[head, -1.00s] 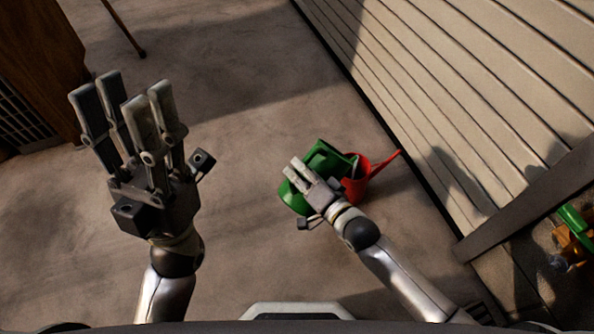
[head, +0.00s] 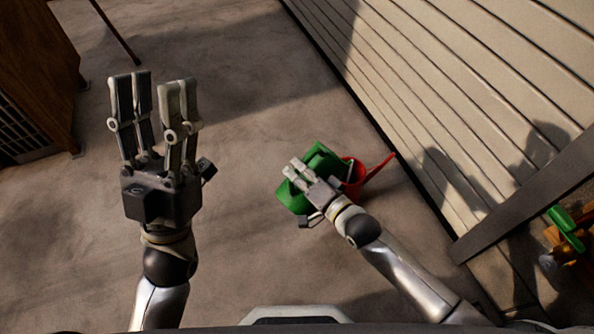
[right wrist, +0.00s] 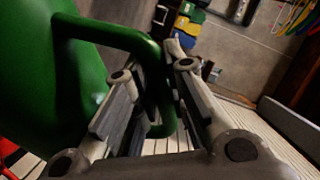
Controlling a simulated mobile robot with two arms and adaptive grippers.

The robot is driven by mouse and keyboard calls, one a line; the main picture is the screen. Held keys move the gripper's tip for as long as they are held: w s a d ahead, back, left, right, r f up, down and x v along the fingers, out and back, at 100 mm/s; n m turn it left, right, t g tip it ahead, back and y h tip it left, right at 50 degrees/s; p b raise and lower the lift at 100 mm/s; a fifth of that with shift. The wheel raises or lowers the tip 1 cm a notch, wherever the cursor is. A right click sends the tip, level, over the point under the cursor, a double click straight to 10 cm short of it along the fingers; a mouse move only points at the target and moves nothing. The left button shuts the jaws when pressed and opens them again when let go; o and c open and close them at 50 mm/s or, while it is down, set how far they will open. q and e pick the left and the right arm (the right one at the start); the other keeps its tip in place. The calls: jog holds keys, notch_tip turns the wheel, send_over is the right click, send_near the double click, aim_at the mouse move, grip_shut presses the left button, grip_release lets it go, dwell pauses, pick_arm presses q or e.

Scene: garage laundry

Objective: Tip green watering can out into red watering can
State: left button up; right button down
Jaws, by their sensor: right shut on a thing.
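The green watering can (head: 321,158) is at the middle right of the head view, partly hidden by my right gripper (head: 293,172). In the right wrist view its body fills the left side, and its handle (right wrist: 130,40) passes between the fingers of my right gripper (right wrist: 160,100), which is shut on it. The red watering can (head: 355,178) is just right of the green can, its spout (head: 380,165) pointing up to the right; its left part is hidden. My left gripper (head: 153,85) is raised on the left, open and empty.
A pale slatted wall (head: 470,80) runs along the right, close beyond the red can. A brown wooden cabinet (head: 35,60) stands at the upper left. Green and orange items (head: 567,230) lie at the right edge behind a dark post (head: 530,195). The floor between is clear.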

aim_at(313, 151)
jog(key=shift+w+d+r+p, duration=0.3)
jog(key=shift+r+p, duration=0.15)
jog(key=shift+r, duration=0.1)
jog(key=shift+w+d+r+m+p, duration=0.25)
jog(key=shift+d+r+m+p, duration=0.05)
jog(key=shift+r+p, duration=0.15)
jog(key=shift+w+d+r+m+g+p, duration=0.3)
jog(key=shift+w+d+r+p, duration=0.25)
jog(key=shift+r, duration=0.25)
pick_arm(q)
jog(key=w+f+g+y, duration=0.3)
jog(key=w+f+g, duration=0.6)
jog(key=f, duration=0.2)
jog(key=shift+d+f, duration=0.25)
jog(key=shift+d, duration=0.15)
pick_arm(e)
jog(key=shift+w+d+r+m, duration=0.4)
jog(key=shift+w+d+r, duration=0.3)
jog(key=shift+r, duration=0.1)
pick_arm(q)
jog(key=shift+f, duration=0.1)
dwell(0.3)
dwell(0.9)
